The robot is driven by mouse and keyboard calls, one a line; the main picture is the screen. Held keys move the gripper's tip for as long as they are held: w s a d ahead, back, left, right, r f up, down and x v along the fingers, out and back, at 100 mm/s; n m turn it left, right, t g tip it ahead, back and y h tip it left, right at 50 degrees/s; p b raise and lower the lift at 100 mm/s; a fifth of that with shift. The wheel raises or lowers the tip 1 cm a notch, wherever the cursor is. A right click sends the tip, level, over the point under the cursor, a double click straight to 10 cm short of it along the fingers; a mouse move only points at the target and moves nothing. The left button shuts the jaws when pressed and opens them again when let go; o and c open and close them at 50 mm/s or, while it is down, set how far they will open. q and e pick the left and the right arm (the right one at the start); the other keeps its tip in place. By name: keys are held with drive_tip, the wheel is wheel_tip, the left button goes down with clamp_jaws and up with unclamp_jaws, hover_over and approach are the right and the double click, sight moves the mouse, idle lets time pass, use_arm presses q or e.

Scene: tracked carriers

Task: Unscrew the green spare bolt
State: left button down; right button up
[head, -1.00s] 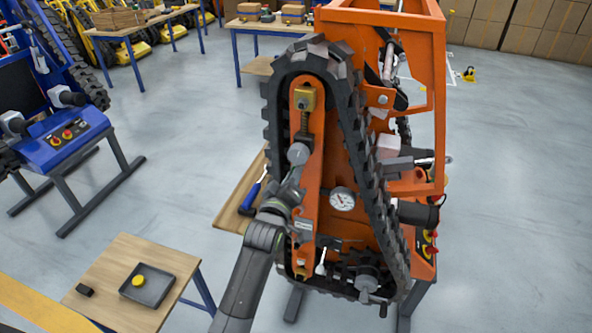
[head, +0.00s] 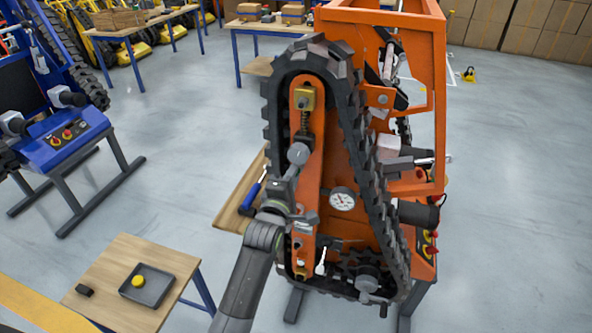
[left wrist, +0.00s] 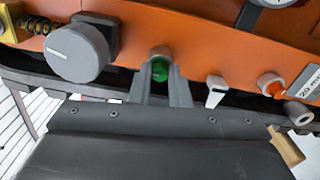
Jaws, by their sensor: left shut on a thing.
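The green spare bolt (left wrist: 160,71) shows in the left wrist view, on the orange beam of the track carrier. It is seated at a round metal boss on the beam. My left gripper (left wrist: 162,88) is shut on it, one finger on each side. In the head view my left gripper (head: 293,186) reaches the beam (head: 310,176) just below a round grey knob (head: 298,153). The bolt is hidden there behind the gripper. My right gripper is not in view.
The grey knob (left wrist: 77,52) stands close beside the fingers. An orange-tipped fitting (left wrist: 271,85) and a pale lever (left wrist: 216,91) lie to the other side. A pressure gauge (head: 342,199) is nearby. A small table (head: 120,262) at lower left bears a dark tray (head: 160,292).

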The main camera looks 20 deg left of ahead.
use_arm(q)
drive_tip(key=n, duration=0.9)
drive_tip(key=shift+n, duration=0.3)
drive_tip(key=c, duration=1.5)
unclamp_jaws()
